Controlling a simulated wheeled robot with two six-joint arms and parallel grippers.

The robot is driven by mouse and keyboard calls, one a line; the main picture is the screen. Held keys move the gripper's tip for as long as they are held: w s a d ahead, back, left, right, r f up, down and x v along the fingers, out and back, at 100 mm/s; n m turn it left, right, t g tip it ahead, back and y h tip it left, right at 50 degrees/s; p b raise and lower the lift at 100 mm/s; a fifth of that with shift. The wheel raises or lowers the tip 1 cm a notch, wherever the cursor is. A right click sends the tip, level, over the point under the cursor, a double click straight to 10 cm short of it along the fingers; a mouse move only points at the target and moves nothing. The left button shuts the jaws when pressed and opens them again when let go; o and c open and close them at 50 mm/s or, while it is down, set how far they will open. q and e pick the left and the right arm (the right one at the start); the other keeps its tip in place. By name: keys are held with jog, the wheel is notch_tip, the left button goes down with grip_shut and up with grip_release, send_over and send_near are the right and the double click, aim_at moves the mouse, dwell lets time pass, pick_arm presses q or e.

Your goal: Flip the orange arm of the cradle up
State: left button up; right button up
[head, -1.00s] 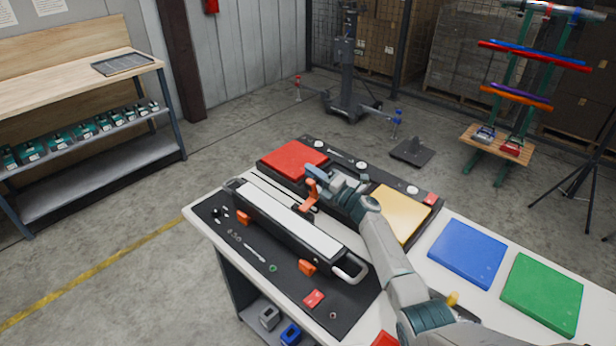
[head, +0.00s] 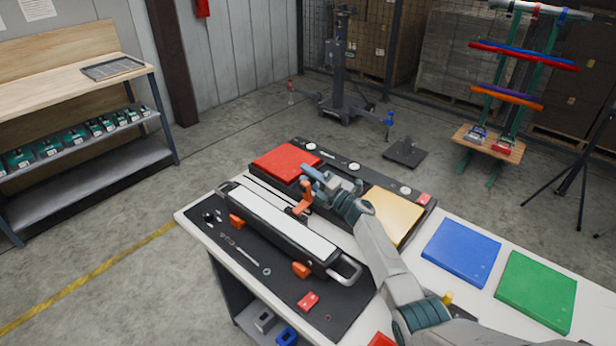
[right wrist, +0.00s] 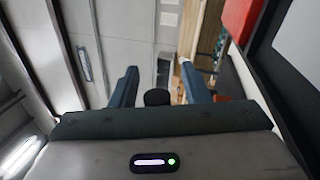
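The cradle (head: 278,224) is a long dark bar with a white top, lying on a black mat on the table. Its orange arm (head: 303,199) stands up from the far side, near the middle. My right gripper (head: 318,181) is beside the upper end of the orange arm, just behind and to its right; whether they touch I cannot tell. In the right wrist view its two blue fingers (right wrist: 157,78) are spread apart with nothing clearly held between them. My left gripper is not in view.
A red pad (head: 286,162) and a yellow pad (head: 393,217) sit on the black panel behind the cradle. Blue (head: 460,252) and green (head: 535,290) pads lie at the right. Small orange blocks (head: 301,270) sit along the cradle's near side.

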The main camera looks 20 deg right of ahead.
jog(key=shift+s, duration=0.1)
jog(key=v, duration=0.4)
jog(key=r+b+v, duration=0.1)
jog(key=v, duration=0.3)
jog(key=r+b+v, duration=0.1)
jog(key=v, duration=0.3)
jog(key=shift+s+d+r, duration=0.15)
jog(key=shift+s+d, duration=0.2)
jog(key=shift+s, duration=0.25)
jog(key=shift+r, duration=0.15)
